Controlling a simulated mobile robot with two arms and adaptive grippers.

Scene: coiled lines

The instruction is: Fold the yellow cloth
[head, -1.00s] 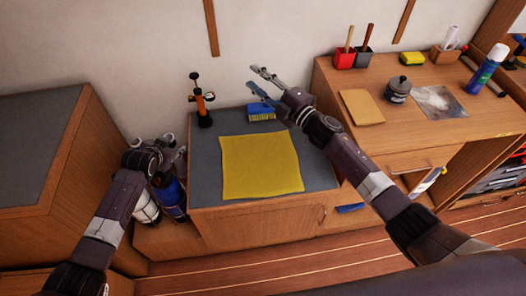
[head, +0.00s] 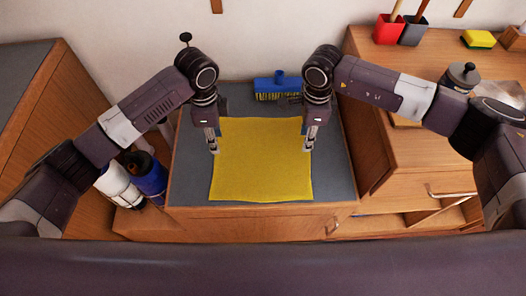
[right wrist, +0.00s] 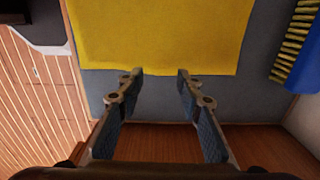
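The yellow cloth (head: 261,165) lies flat and spread out on the grey top of a low cabinet. My left gripper (head: 215,150) points down at the cloth's left edge; its fingers show edge-on, so its opening is unclear. My right gripper (head: 306,150) points down at the cloth's right edge. In the right wrist view my right gripper (right wrist: 159,74) is open with nothing between its fingers, and its tips reach the edge of the cloth (right wrist: 165,35). I cannot tell whether either gripper touches the cloth.
A blue brush (head: 278,85) with yellow bristles lies behind the cloth near the wall. White and blue bottles (head: 148,178) stand low at the left of the cabinet (head: 190,190). A higher wooden cabinet (head: 420,165) stands on the right, another (head: 40,90) on the left.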

